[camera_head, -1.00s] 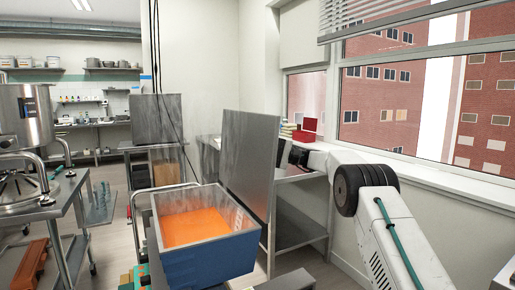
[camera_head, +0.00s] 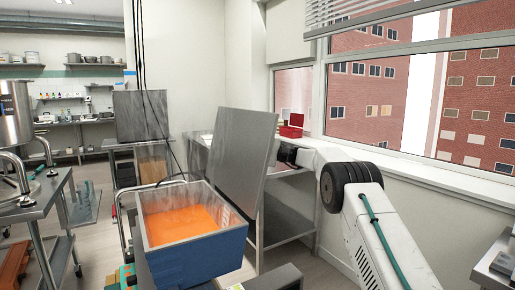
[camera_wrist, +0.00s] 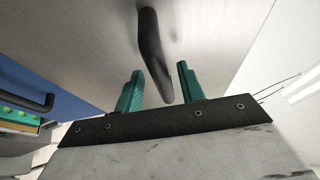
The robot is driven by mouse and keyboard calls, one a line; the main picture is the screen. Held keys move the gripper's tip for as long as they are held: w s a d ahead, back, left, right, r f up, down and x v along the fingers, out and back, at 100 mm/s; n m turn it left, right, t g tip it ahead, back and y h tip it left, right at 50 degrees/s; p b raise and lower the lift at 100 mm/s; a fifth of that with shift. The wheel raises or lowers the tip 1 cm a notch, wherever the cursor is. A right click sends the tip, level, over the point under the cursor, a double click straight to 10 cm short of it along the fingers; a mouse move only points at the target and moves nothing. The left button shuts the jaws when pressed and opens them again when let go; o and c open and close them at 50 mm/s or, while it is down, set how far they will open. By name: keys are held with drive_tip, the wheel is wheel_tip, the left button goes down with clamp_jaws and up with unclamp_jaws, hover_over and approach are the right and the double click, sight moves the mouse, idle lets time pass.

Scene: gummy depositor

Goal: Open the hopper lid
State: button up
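The hopper (camera_head: 195,258) is a blue-sided box with an open top and orange contents inside. Its lid (camera_head: 243,160) is a grey metal panel standing raised at the hopper's right side, leaning back to the right. In the wrist view the lid's underside or outer face (camera_wrist: 210,30) fills the upper part, with a dark curved handle (camera_wrist: 151,50) on it. My gripper (camera_wrist: 159,70) has green fingers spread apart, with the handle between them and gaps visible on both sides. In the head view my gripper's fingers are hidden behind the lid.
A metal table (camera_head: 292,185) stands behind the lid, below the window. A red box (camera_head: 291,131) sits near the windowsill. A steel table (camera_head: 40,205) with a large pot (camera_head: 14,115) is at the left. Floor shows between that table and the hopper.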

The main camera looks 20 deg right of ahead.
drive_tip(key=v, duration=0.8)
idle(0.4)
